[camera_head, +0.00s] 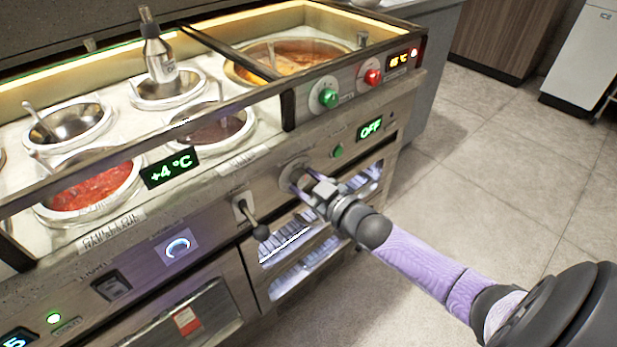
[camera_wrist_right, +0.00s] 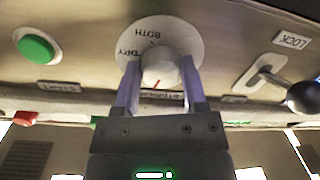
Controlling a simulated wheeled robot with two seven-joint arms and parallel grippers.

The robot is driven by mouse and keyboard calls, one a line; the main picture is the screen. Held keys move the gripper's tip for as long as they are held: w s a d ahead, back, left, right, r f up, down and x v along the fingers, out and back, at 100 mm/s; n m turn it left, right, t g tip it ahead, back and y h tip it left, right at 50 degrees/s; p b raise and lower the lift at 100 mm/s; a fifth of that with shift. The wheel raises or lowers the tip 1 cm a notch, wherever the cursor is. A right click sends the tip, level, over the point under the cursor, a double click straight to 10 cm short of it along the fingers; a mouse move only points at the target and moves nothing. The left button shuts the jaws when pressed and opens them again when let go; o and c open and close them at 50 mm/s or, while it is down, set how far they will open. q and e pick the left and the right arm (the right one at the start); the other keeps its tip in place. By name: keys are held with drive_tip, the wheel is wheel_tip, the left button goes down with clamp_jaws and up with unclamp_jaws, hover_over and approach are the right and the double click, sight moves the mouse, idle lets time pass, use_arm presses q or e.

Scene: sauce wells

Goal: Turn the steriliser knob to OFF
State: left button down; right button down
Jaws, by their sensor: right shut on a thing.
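The steriliser knob (camera_wrist_right: 162,68) is a pale round knob on a white dial plate (camera_wrist_right: 187,38) in the right wrist view. The plate reads BOTH and DRY upside down, with a partly hidden word near the fingers. A short red mark shows on the knob's side facing my gripper. My right gripper (camera_wrist_right: 160,92) is shut on the knob, a finger on each side. In the head view the dial plate (camera_head: 294,170) shows behind my right gripper (camera_head: 303,184), which covers most of the knob. A green display (camera_head: 370,128) above reads OFF. My left gripper is out of view.
A green button (camera_wrist_right: 36,47) and a LOCK lever (camera_wrist_right: 267,77) flank the knob. In the head view the lever (camera_head: 252,215) hangs close to my gripper. Green (camera_head: 328,97) and red (camera_head: 372,76) knobs sit higher. The floor at right is clear.

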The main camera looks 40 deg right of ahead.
drive_tip(key=shift+r+n+p, duration=0.1)
drive_tip(key=shift+n+p, duration=0.3)
drive_tip(key=shift+n, duration=1)
drive_tip(key=shift+c, duration=2.1)
unclamp_jaws()
drive_tip(key=shift+o, duration=1.4)
